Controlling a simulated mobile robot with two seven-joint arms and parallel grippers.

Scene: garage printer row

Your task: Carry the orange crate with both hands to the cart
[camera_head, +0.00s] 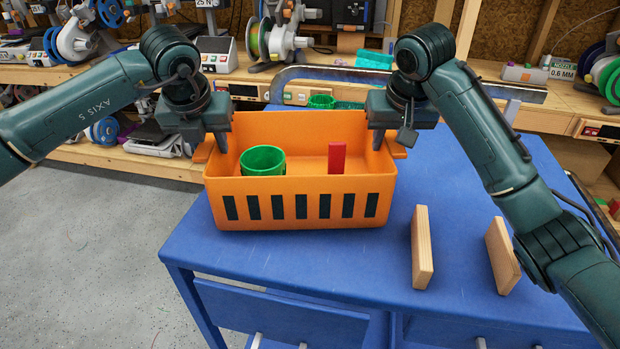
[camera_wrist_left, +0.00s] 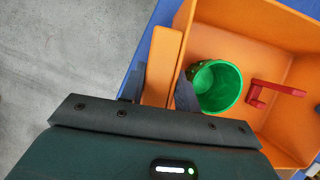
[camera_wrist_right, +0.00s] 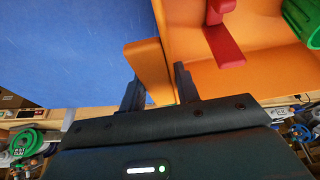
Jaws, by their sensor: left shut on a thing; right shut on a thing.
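The orange crate (camera_head: 300,188) is upright over the left part of the blue cart top (camera_head: 330,265). I cannot tell for certain whether its base touches the top. Inside are a green cup (camera_head: 262,160) and a red part (camera_head: 337,157). My left gripper (camera_head: 219,145) is shut on the crate's left handle, which also shows in the left wrist view (camera_wrist_left: 162,65). My right gripper (camera_head: 378,140) is shut on the right handle, which also shows in the right wrist view (camera_wrist_right: 150,68). The fingertips are partly hidden by the handles.
Two wooden boards (camera_head: 422,247) (camera_head: 502,255) stand on the blue top right of the crate. A grey metal bar (camera_head: 450,88) runs behind it. A workbench (camera_head: 130,160) with printers and spools stands behind. Grey floor (camera_head: 90,260) is clear at left.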

